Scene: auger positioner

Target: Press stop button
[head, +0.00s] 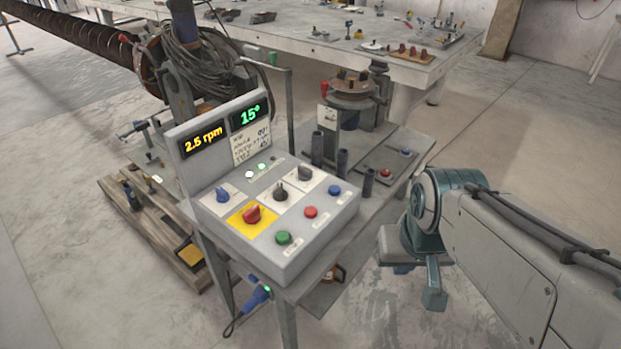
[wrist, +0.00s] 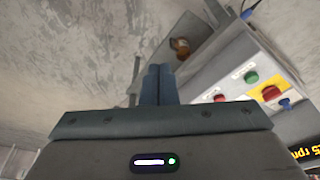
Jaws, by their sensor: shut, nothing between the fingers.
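A console (head: 300,258) stands in the middle of the head view. Its sloped top has a red button (head: 311,212) between a green button (head: 283,237) and a blue button (head: 334,190). Their labels are too small to read. In the wrist view the red button (wrist: 219,98) and green button (wrist: 251,77) show at the right. My gripper (wrist: 158,70) is shut and empty, its two fingers together. It is apart from the console; in the head view my arm's end is right of the console, with the fingers hard to make out.
A red knob (head: 252,214) on a yellow plate and several selector knobs share the console top. Displays (head: 203,139) rise behind. A side shelf (head: 400,158) with dark upright cylinders lies right of the console. Open floor lies between the console and my arm.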

